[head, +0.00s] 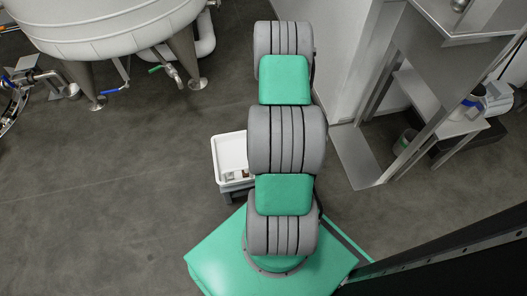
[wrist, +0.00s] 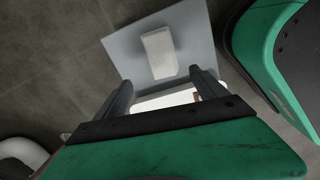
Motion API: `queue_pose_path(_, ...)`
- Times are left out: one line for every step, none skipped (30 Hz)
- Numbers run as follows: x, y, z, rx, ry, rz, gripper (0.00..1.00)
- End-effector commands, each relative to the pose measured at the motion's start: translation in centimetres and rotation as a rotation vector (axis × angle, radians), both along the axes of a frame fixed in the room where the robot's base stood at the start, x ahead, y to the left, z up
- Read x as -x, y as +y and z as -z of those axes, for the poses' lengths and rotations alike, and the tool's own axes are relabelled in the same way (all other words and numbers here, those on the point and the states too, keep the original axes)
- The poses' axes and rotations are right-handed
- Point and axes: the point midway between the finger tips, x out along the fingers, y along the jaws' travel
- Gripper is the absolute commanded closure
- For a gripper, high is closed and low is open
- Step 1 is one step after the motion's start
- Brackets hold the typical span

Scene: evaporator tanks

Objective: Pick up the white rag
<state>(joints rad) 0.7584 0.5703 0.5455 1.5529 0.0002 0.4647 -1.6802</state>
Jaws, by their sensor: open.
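The white rag (wrist: 158,53) shows in the wrist view as a pale, roughly rectangular piece. It lies on a flat light grey square surface (wrist: 197,38). My gripper (wrist: 162,84) is open, with its two dark fingers apart and nothing seen between their tips. The rag is just beyond the fingertips in the picture, apart from them; how far off in depth I cannot tell. In the head view my arm hides the gripper, and I cannot make out the rag there.
A white crate (head: 218,166) with small items inside stands beside my arm on a low dark support. A large steel tank (head: 100,30) on legs is at upper left. A metal frame and a bench (head: 455,125) stand at right.

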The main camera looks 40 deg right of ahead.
Motion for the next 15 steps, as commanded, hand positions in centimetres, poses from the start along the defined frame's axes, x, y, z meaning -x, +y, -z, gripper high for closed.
queue_pose_path(0.8, -0.7, 2.0, -0.004, 0.004, -0.023, 0.18)
queue_pose_path(1.0, -0.9, 2.6, -0.005, 0.005, -0.037, 0.18)
queue_pose_path(1.2, -1.0, 3.3, -0.006, 0.005, -0.049, 0.18)
queue_pose_path(1.3, -1.0, 3.8, -0.007, 0.006, -0.057, 0.18)
queue_pose_path(1.3, -1.0, 4.2, -0.007, 0.006, -0.061, 0.18)
queue_pose_path(1.2, -0.9, 4.8, -0.007, 0.006, -0.065, 0.18)
queue_pose_path(1.2, -0.8, 5.2, -0.007, 0.006, -0.067, 0.18)
queue_pose_path(1.1, -0.7, 5.6, -0.007, 0.006, -0.069, 0.18)
queue_pose_path(1.1, -0.7, 6.0, -0.007, 0.006, -0.07, 0.18)
queue_pose_path(1.1, -0.6, 6.3, -0.006, 0.005, -0.071, 0.18)
queue_pose_path(1.1, -0.5, 6.6, -0.006, 0.005, -0.072, 0.18)
queue_pose_path(1.2, -0.5, 7.2, -0.007, 0.006, -0.072, 0.18)
queue_pose_path(1.3, -0.4, 7.8, -0.007, 0.006, -0.072, 0.18)
queue_pose_path(1.5, -0.3, 8.5, -0.007, 0.007, -0.072, 0.18)
queue_pose_path(1.7, -0.3, 9.3, -0.007, 0.007, -0.071, 0.18)
